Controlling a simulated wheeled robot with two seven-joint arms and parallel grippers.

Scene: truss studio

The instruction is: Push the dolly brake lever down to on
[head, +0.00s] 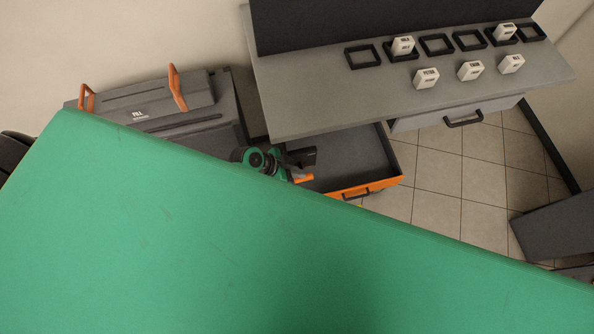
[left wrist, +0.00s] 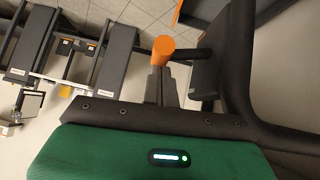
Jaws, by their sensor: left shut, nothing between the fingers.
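The brake lever shows in the left wrist view as an orange round end (left wrist: 163,46) on a short dark bar. My left gripper (left wrist: 161,72) is shut and empty, its fingertips close below the orange end in the picture. I cannot tell whether they touch it. In the head view my left gripper (head: 301,158) is small and dark, beyond the green foreground surface. A small orange piece shows just below it there, and I cannot tell if it is the lever. The rest of the dolly is not clearly visible. My right gripper is not in view.
A grey bench (head: 310,95) carries white labelled blocks and black square frames. An open drawer (head: 385,186) with an orange front lies below it. A grey case (head: 215,120) with orange handles stands at left. Tiled floor (head: 440,190) is open at right. A black tube (left wrist: 238,60) curves close beside my left gripper.

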